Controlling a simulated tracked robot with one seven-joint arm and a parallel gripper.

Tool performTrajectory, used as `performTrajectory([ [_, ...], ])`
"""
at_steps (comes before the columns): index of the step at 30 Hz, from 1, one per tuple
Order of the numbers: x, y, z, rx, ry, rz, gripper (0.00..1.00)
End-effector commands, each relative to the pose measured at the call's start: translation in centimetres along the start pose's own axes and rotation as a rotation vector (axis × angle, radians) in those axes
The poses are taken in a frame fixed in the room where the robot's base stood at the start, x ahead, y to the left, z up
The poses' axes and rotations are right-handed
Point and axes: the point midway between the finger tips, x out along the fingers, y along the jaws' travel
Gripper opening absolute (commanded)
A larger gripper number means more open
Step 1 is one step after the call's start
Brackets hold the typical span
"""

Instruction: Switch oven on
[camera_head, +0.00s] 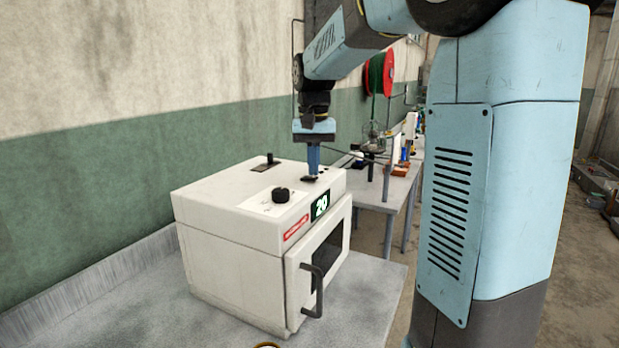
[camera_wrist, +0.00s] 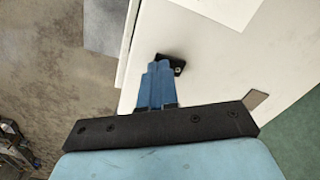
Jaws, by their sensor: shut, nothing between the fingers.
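The white oven (camera_head: 235,258) stands on the grey bench, its door with a dark handle (camera_head: 313,290) shut at the front. Its display (camera_head: 320,205) reads 20. A round black knob (camera_head: 281,195) sits on a white panel on top. My gripper (camera_head: 312,174) points down with its blue fingers together at the top's right side, over a small black switch (camera_head: 309,179). In the wrist view the fingertips (camera_wrist: 160,66) are at the black switch (camera_wrist: 174,64) and partly cover it. I cannot tell whether they touch it.
A dark lever in a slot (camera_head: 267,161) is at the back of the oven top. The bench (camera_head: 150,315) is clear left of the oven.

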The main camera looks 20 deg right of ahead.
Motion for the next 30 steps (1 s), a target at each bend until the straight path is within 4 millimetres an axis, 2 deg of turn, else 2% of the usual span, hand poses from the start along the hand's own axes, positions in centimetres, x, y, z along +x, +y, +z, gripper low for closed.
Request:
performTrajectory([
  [22,0.8,0.0,0.0,0.0,-0.002,0.0,0.0],
  [30,-0.6,0.0,0.0,0.0,-0.001,0.0,0.0],
])
